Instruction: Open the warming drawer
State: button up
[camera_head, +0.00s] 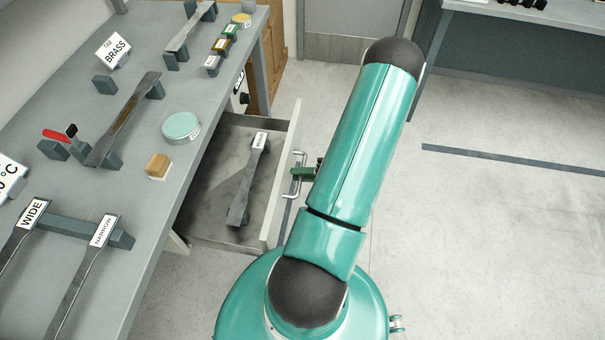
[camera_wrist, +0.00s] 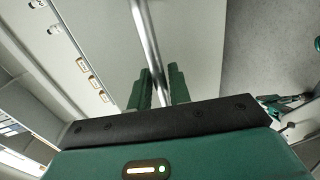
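The warming drawer (camera_head: 218,162) is pulled out from under the grey bench, and its inside shows. Its pale front panel (camera_head: 283,172) carries a metal bar handle (camera_head: 298,180), which also crosses the wrist view (camera_wrist: 148,45). A grey specimen (camera_head: 246,190) with a white label lies in the drawer. My gripper (camera_head: 304,173) is at the handle, mostly hidden behind my arm in the head view. In the wrist view my green fingers (camera_wrist: 160,88) stand on either side of the bar and appear shut on it.
The bench (camera_head: 165,85) on the left holds specimens on supports, a round teal tin (camera_head: 181,127), a wooden block (camera_head: 158,166) and small labelled blocks. Open floor (camera_head: 480,235) lies to the right. Another table (camera_head: 530,15) stands at the upper right.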

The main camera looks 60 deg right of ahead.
jog(key=shift+o, duration=0.6)
jog(key=shift+s+d, duration=0.15)
jog(key=shift+s, duration=0.1)
jog(key=v, duration=1.3)
jog(key=shift+s, duration=0.15)
